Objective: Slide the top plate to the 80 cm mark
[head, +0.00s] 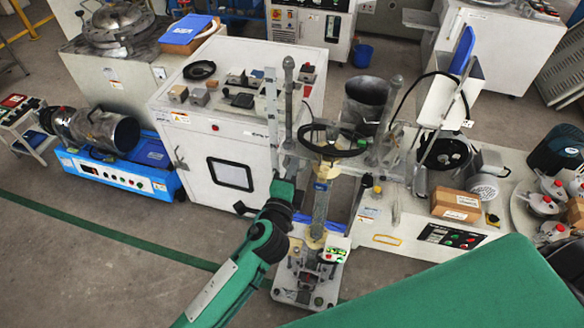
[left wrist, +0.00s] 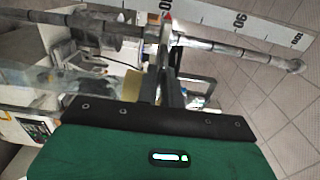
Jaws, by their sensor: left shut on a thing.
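The tile tester (head: 322,190) stands in the middle of the head view, with upright posts, a black handwheel and a clear tube. My left gripper (head: 294,182) reaches in at its left side. In the left wrist view the left gripper (left wrist: 170,70) is shut on a dark narrow part, which seems to be the top plate; its edges are largely hidden by the fingers. A red pointer (left wrist: 168,17) is at this part, beside a white scale (left wrist: 205,14). The scale shows 90 and 100 to the right; the mark by the pointer is partly cut off. My right gripper is out of view.
A white cabinet (head: 215,125) with small parts on top stands left of the tester. A bench with a cardboard box (head: 455,205) and a motor (head: 487,187) stands to the right. A blue machine (head: 125,170) is on the floor at the left. Floor is open at front left.

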